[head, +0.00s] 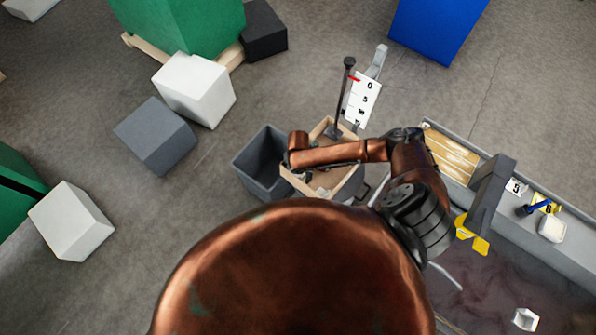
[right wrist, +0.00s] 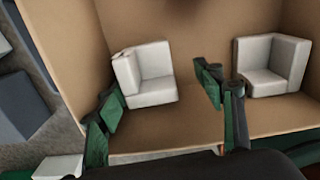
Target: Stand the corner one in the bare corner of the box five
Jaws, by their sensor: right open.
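The cardboard box (head: 352,190) stands on the floor under my right arm in the head view. In the right wrist view, inside the box (right wrist: 180,130), a white L-shaped corner piece (right wrist: 148,78) stands near the left far corner. A second white corner piece (right wrist: 272,65) stands in the right far corner. My right gripper (right wrist: 160,97) is open, its green fingertips on either side of the left piece. The left finger overlaps that piece's edge; I cannot tell if it touches. The right fingertips are hidden in the head view. My left gripper is not in view.
A grey bin (head: 264,165) stands left of the box. A black post (head: 341,95) and a numbered card (head: 364,98) stand behind it. A grey-edged bench (head: 480,195) with white pieces (head: 552,229) lies right. A white patch (right wrist: 60,167) shows lower left in the wrist view.

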